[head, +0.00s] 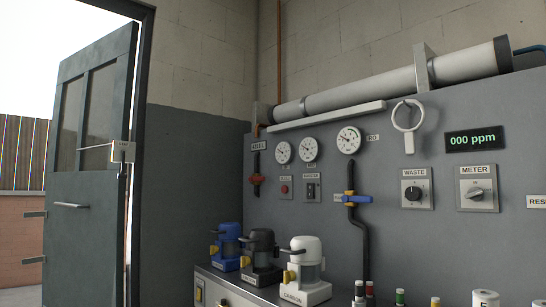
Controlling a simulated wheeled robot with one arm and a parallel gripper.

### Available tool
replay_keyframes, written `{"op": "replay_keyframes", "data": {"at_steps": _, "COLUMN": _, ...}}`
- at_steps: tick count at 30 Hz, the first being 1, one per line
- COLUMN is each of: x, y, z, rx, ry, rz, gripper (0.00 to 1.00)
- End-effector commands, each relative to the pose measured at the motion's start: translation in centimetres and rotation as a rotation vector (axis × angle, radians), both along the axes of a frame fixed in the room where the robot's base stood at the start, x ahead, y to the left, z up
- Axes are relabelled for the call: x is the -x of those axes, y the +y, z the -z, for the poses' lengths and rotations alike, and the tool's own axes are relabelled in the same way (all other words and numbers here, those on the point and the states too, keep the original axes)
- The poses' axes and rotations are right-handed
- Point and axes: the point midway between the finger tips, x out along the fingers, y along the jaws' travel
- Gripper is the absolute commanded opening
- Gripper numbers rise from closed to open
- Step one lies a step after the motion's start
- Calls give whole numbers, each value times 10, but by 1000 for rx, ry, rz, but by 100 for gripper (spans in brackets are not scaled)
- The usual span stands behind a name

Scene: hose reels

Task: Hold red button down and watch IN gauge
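A small red button (284,189) sits on a grey plate on the grey panel, below the left gauge. Three round white gauges are above: a left one (283,152), a middle one (308,149) and a larger right one (349,140). Their labels are too small to read surely, so I cannot tell which one is IN. The needle readings are also too small to tell. Nothing touches the button. My gripper is not in view.
Filter housings in blue (227,250), black (262,252) and white (306,265) stand on the ledge below. A red-handled valve (257,180) and a blue-handled valve (352,198) flank the button. A display (474,139) reads 000 ppm. A door (92,160) stands open at left.

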Motion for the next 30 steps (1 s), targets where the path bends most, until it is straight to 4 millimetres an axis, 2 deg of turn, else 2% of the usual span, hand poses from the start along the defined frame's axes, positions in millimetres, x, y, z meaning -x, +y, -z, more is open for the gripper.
{"op": "replay_keyframes", "data": {"at_steps": 2, "x": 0, "y": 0, "z": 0, "rx": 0, "ry": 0, "rz": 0, "gripper": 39}}
{"op": "replay_keyframes", "data": {"at_steps": 12, "x": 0, "y": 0, "z": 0, "rx": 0, "ry": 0, "rz": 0, "gripper": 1}}
{"op": "replay_keyframes", "data": {"at_steps": 30, "x": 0, "y": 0, "z": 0, "rx": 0, "ry": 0, "rz": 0, "gripper": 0}}
